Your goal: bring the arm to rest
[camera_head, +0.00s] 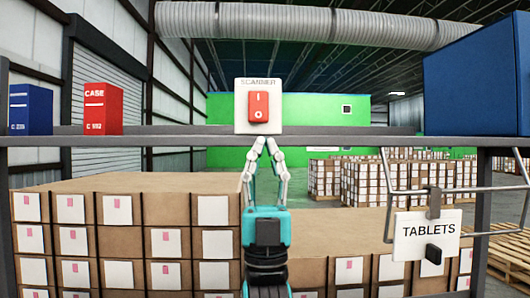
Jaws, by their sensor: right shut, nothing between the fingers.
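My right gripper (265,143) is in the middle of the head view, pointing up, with its white and grey fingers drawn together at the tips. It is shut and holds nothing. Its teal body and dark wrist rise from the bottom edge. The fingertips show just below a white SCANNER plate (242,112) with a red rocker switch (258,106) marked I and O. I cannot tell whether the tips touch the plate. My left gripper is not in view.
A grey rail (370,137) crosses the view, with a blue case (30,108) and a red case (103,108) at left and a large blue box (478,80) at right. A TABLETS sign (427,235) hangs at right on a wire frame. Stacked cartons (130,187) stand behind the gripper.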

